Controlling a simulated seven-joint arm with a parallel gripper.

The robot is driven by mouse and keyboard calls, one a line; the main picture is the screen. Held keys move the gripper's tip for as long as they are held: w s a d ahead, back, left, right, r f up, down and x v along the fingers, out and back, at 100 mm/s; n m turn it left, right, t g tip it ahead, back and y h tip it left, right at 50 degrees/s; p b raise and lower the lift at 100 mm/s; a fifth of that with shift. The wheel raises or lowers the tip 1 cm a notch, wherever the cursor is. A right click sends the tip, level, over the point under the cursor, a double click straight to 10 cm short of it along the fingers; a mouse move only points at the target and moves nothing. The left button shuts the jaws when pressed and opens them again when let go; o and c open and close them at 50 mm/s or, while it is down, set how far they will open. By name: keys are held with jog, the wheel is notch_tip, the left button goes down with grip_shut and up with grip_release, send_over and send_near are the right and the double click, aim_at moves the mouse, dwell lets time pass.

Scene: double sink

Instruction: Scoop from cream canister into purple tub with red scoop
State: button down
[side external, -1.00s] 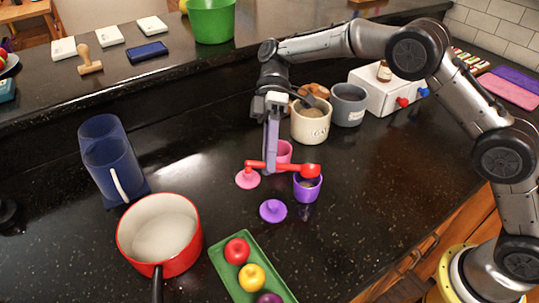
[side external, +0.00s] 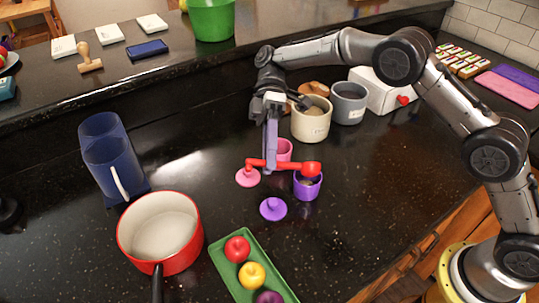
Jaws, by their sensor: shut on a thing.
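The cream canister (side external: 311,124) stands open behind the small tubs, with pale contents showing inside it. The purple tub (side external: 307,189) stands open in front of it, with some contents visible inside. My gripper (side external: 270,158) is shut on the red scoop (side external: 288,166), which lies across to the right. The scoop's round bowl end (side external: 312,168) is over the rim of the purple tub, and it looks tilted over. I cannot tell whether the bowl holds anything. A purple lid (side external: 273,209) lies on the counter just left of the purple tub.
A pink tub (side external: 283,150) stands directly behind the scoop, with a pink lid (side external: 247,178) beside it. A grey canister (side external: 348,104) is right of the cream one. A red pot (side external: 160,238) and green tray (side external: 238,269) are in front. The counter right of the purple tub is clear.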

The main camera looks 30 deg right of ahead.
jog(key=shift+r, duration=0.1)
jog(key=shift+r, duration=1.95)
